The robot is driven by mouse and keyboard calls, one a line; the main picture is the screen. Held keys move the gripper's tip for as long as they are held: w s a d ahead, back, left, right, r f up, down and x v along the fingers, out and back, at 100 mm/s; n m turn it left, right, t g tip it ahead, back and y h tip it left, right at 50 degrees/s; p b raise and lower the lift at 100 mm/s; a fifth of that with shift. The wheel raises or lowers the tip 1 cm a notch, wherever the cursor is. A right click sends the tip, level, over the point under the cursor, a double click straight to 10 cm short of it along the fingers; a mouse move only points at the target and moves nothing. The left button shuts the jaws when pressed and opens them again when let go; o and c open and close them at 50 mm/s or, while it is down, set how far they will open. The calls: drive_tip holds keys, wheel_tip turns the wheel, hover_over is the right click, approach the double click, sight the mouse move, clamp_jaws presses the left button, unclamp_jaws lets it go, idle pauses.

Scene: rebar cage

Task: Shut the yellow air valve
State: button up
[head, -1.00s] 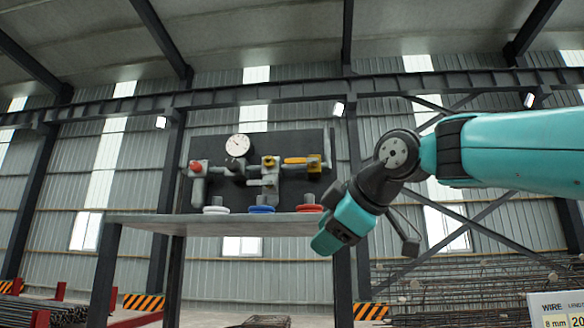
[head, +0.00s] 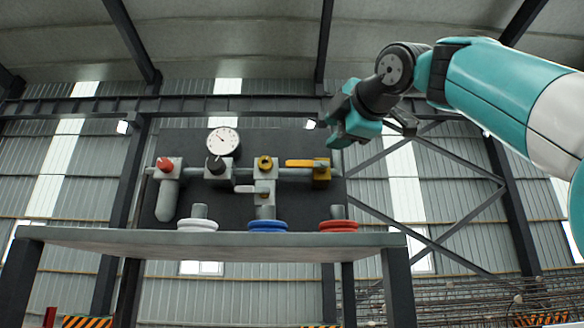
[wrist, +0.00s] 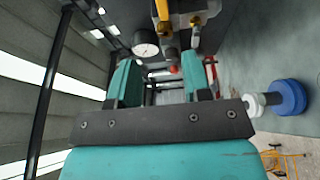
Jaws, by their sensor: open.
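The yellow air valve (head: 321,173) is at the right end of the grey pipe on the dark panel. Its yellow lever (head: 300,163) points left, lying roughly level along the pipe. My gripper (head: 338,132) is above and slightly right of the valve in the head view, apart from it. In the wrist view my gripper (wrist: 161,78) has its two teal fingers spread with nothing between them. A yellow handle (wrist: 163,14) shows at the top edge of that view, beyond the fingers; I cannot tell for sure whether it is the air valve's lever.
The panel also carries a white gauge (head: 223,142), a red knob (head: 164,164), a black knob (head: 215,165), a round yellow fitting (head: 264,163) and a small grey lever (head: 245,188). White, blue (head: 267,226) and red discs stand on the bench (head: 130,240) below.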

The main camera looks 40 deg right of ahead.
drive_tip(key=w, duration=0.1)
drive_tip(key=p, duration=0.7)
approach(301, 164)
drive_tip(key=w+p, duration=0.2)
drive_tip(key=w, duration=0.1)
drive_tip(key=w+d+p, duration=0.1)
drive_tip(key=w+p, duration=0.1)
drive_tip(key=w, duration=0.2)
drive_tip(key=w+d+p, duration=0.1)
drive_tip(key=w+p, duration=0.1)
drive_tip(key=w, duration=0.1)
drive_tip(key=shift+w, duration=0.15)
clamp_jaws()
